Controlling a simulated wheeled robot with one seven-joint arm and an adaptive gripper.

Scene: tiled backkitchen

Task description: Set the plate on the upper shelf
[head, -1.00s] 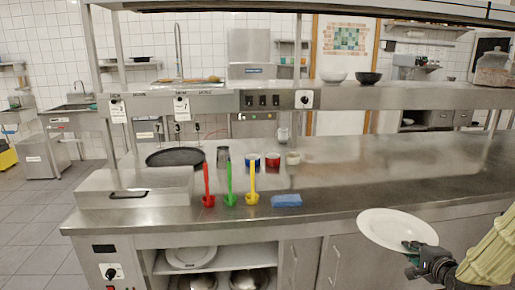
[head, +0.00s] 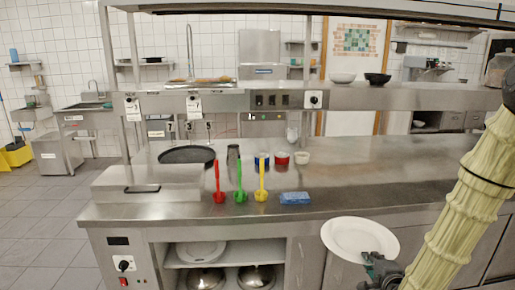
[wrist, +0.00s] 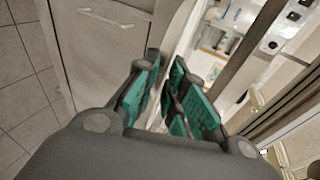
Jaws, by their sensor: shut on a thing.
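A white plate (head: 350,238) is held tilted in front of the counter at the lower right in the head view. My gripper (head: 371,262) is shut on its near right rim. In the wrist view my gripper's green-padded fingers (wrist: 168,98) close around a pale edge, seen nearly edge-on. A steel overshelf (head: 400,97) runs above the counter. The open cabinet below the counter has an upper shelf (head: 258,258), on which another white plate (head: 201,250) lies.
A white bowl (head: 342,77) and a black bowl (head: 377,79) stand on the overshelf. Red, green and yellow utensils (head: 240,183), a blue sponge (head: 295,198), small pots (head: 281,158) and a black pan (head: 187,154) occupy the counter's left and middle. The counter's right is clear.

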